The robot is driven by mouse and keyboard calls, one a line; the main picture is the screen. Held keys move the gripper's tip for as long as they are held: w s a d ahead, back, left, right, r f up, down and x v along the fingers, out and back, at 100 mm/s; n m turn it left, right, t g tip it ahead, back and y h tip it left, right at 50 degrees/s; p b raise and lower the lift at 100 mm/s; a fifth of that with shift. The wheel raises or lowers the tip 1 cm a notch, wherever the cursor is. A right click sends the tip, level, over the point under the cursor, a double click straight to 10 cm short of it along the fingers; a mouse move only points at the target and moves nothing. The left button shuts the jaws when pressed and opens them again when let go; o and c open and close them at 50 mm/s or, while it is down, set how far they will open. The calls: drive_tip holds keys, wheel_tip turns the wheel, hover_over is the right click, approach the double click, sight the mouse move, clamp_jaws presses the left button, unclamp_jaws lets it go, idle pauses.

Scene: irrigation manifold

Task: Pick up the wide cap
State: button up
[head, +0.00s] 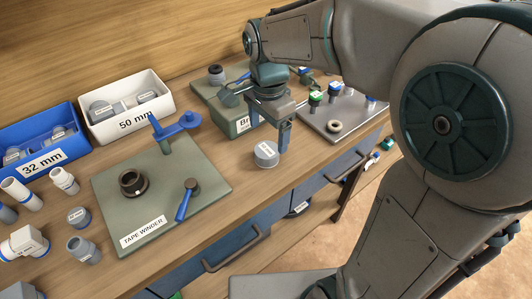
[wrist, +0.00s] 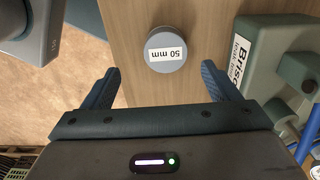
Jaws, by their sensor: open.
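The wide cap (head: 266,154) is a short grey round cap standing on the wooden bench, right of the tape winder board. In the wrist view the cap (wrist: 166,49) shows a white "50 mm" label on its top. My gripper (head: 269,138) is above and just behind the cap in the head view. In the wrist view my gripper (wrist: 162,80) has its two blue fingers spread wide. The cap lies beyond the fingertips, roughly centred between them, and nothing is held.
The green tape winder board (head: 210,172) with a blue crank is at left. A green block (head: 229,121) stands close behind my gripper. A grey tray (head: 355,118) with fittings is at right. Blue (head: 72,153) and white (head: 130,133) bins stand at back left.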

sight(267, 150)
drive_tip(key=f, duration=0.8)
drive_tip(key=shift+w+a+b, duration=0.1)
drive_tip(key=shift+w+b, duration=0.2)
drive_tip(key=shift+w, duration=0.05)
drive_tip(key=shift+r, duration=0.1)
drive_tip(key=c, duration=1.1)
